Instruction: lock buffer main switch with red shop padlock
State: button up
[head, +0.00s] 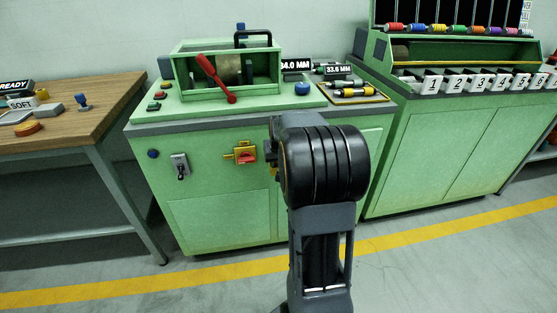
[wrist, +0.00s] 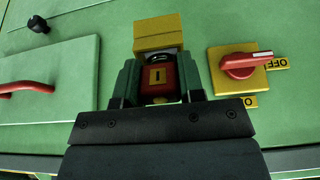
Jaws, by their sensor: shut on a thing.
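In the wrist view my gripper (wrist: 159,84) is shut on the red padlock (wrist: 185,72), which has a yellow label with a dark mark. A dark gap and part of what looks like its shackle show above the body. Just beyond is a yellow block (wrist: 158,34) on the green panel; I cannot tell whether the padlock touches it. The main switch (wrist: 240,66), a red knob on a yellow plate, is right of my gripper, its white-tipped end towards an OFF label. In the head view the switch (head: 245,154) is left of my arm, which hides the gripper and padlock.
The green machine cabinet (head: 200,213) carries a grey hook plate (head: 180,165) and a blue knob (head: 153,154). In the wrist view a red handle (wrist: 28,88) and a black knob (wrist: 38,24) stick out at the left. A wooden bench (head: 95,115) stands left.

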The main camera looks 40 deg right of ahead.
jog(key=shift+w+f, duration=0.1)
jog(key=shift+f, duration=0.15)
jog(key=o, duration=1.1)
jog(key=shift+c, duration=0.2)
jog(key=p+v, duration=0.3)
jog(key=v, duration=1)
jog(key=shift+r, duration=0.35)
